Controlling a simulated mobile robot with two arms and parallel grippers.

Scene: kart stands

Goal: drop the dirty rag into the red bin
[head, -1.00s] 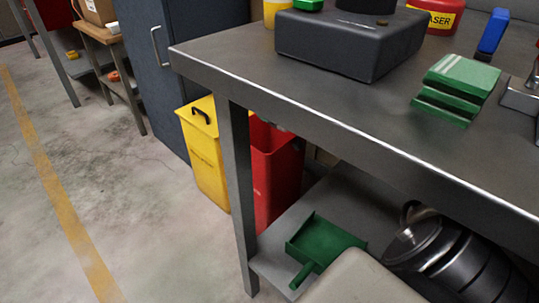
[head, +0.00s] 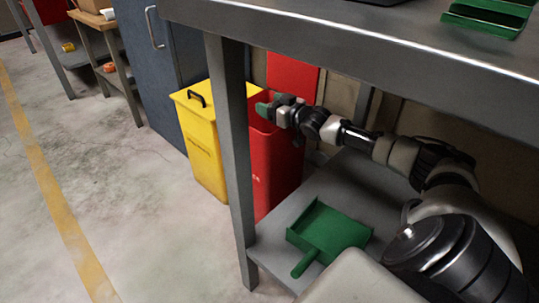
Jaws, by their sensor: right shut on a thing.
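My right arm reaches in from the right under the tabletop. My right gripper (head: 272,107) is over the bin's open top, near the rim. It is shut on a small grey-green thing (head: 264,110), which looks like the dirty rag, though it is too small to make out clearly. The inside of the bin is mostly hidden. My left gripper is not in view.
A yellow bin (head: 203,150) with a closed lid stands left of the red one. The table leg (head: 232,165) is in front. A green dustpan (head: 328,232) lies on the lower shelf (head: 275,238). The tabletop edge (head: 380,55) hangs above my arm. The floor at left is clear.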

